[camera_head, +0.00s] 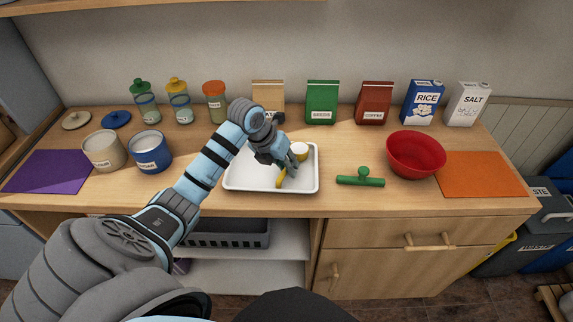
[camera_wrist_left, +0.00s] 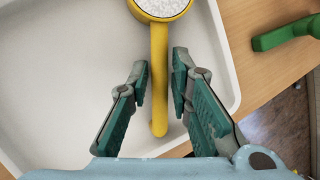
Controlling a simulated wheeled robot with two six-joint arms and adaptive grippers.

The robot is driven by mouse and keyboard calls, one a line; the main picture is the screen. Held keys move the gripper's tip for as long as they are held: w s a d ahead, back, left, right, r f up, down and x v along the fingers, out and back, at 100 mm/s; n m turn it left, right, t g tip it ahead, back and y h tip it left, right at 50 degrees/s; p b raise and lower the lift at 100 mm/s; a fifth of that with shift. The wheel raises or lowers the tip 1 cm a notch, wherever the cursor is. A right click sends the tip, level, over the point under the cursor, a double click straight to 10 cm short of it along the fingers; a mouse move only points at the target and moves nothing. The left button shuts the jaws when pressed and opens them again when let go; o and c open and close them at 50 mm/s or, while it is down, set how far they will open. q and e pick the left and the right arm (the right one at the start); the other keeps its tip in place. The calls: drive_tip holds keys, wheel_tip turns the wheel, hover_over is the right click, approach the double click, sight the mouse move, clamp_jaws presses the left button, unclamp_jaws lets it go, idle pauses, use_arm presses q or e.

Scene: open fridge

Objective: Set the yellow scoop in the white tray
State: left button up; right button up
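The yellow scoop (camera_head: 281,179) lies in the white tray (camera_head: 234,181), its bowl filled with white grains and its handle towards the tray's front. In the left wrist view the scoop handle (camera_wrist_left: 159,85) runs between the fingers, with the bowl at the top edge. My left gripper (camera_head: 292,167) is over the tray at the handle. In the wrist view its fingers (camera_wrist_left: 160,85) stand apart on both sides of the handle, with a small gap showing on each side. The white tray (camera_wrist_left: 225,60) lies beneath. My right gripper is not in view.
A green tool (camera_head: 361,181) and a red bowl (camera_head: 416,160) stand right of the tray. A blue canister (camera_head: 150,158) and a cream canister (camera_head: 103,155) stand left. Jars, boxes and bags line the back. An orange mat (camera_head: 483,175) and a purple mat (camera_head: 48,172) lie at the ends.

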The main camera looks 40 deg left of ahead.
use_arm(q)
drive_tip(key=shift+r, duration=0.3)
drive_tip(key=p+v, duration=0.1)
drive_tip(key=v, duration=1)
drive_tip(key=shift+s+r, duration=0.25)
